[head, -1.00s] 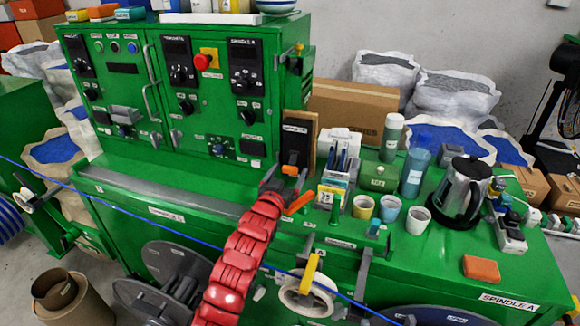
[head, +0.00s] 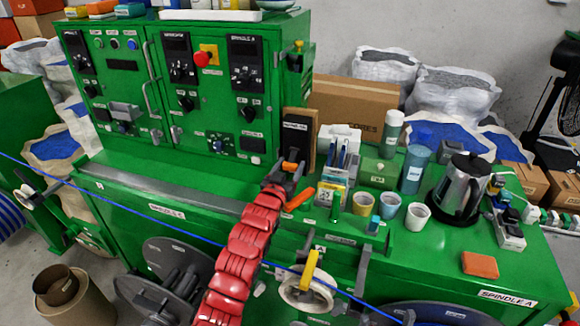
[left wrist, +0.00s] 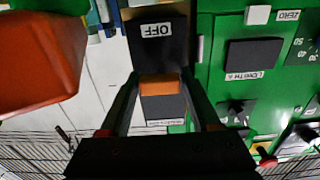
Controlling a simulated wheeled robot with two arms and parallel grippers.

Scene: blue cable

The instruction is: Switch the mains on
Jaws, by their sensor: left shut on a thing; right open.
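The mains switch is a dark upright box (head: 297,128) on the green bench, right of the green control cabinet. Its orange lever (left wrist: 160,87) shows in the left wrist view, where the picture is upside down, with an OFF label (left wrist: 157,30) on the black face beside it. My left gripper (left wrist: 160,96), on the red arm, is shut on the orange lever, one finger on each side. In the head view the left gripper (head: 288,176) is at the lower front of the box and partly hides it. My right gripper is not in view.
An orange handle (head: 300,199) lies close to the left gripper's right side. Right of the switch are a white holder (head: 340,142), cups (head: 390,206) and a kettle (head: 466,188). A blue cable (head: 200,239) crosses the bench front. The cabinet (head: 225,135) stands at the left.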

